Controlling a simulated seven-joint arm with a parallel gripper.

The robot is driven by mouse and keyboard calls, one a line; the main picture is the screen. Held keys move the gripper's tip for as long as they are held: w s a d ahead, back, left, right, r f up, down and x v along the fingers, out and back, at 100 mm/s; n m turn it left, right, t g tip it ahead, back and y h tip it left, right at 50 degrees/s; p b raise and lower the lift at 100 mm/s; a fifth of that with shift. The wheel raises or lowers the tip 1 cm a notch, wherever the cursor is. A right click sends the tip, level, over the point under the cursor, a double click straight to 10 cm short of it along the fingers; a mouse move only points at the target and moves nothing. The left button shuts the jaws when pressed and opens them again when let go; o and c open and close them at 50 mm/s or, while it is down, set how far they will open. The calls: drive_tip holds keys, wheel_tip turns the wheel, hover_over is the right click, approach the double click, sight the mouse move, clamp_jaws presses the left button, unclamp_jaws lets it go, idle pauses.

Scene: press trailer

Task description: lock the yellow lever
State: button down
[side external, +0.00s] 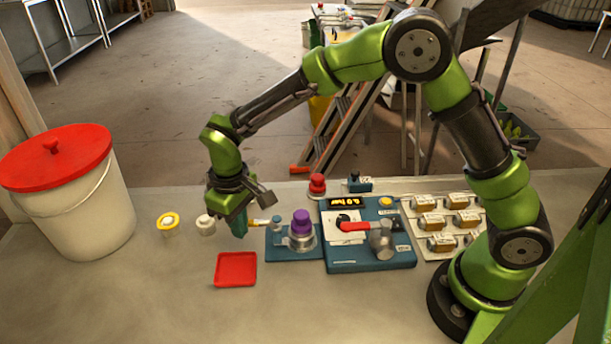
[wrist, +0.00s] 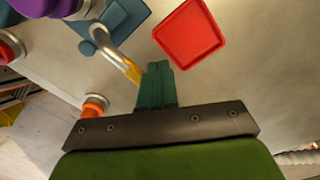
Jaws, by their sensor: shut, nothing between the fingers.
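The yellow lever is a bent metal arm with a yellow end (wrist: 133,70), joined to a small blue base (wrist: 125,18). In the side view its yellow end (side external: 254,222) points left from the blue base plate (side external: 283,254), which carries a purple-topped press (side external: 301,224). My gripper (side external: 238,229) is shut and empty, pointing down just left of the lever's end. In the wrist view the closed green fingers (wrist: 158,72) are right beside the yellow end. I cannot tell if they touch it. Part of the purple top (wrist: 38,5) shows at the upper left.
A red tray (side external: 236,270) lies in front of my gripper. Two small caps, one yellow-rimmed (side external: 168,222) and one white (side external: 206,226), are to its left. A blue panel (side external: 370,260) with a red handle stands right. A red-lidded bucket (side external: 75,200) is far left.

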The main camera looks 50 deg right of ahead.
drive_tip(key=shift+w+d+r, duration=0.1)
drive_tip(key=shift+w+d, duration=0.35)
drive_tip(key=shift+w, duration=0.15)
drive_tip(key=shift+w+d, duration=0.4)
drive_tip(key=shift+w, duration=0.2)
drive_tip(key=shift+w+d, duration=0.35)
drive_tip(key=shift+d, duration=0.3)
drive_tip(key=shift+w+d, duration=0.35)
drive_tip(key=shift+d, duration=0.35)
drive_tip(key=shift+w+d, duration=0.25)
drive_tip(key=shift+d, duration=1)
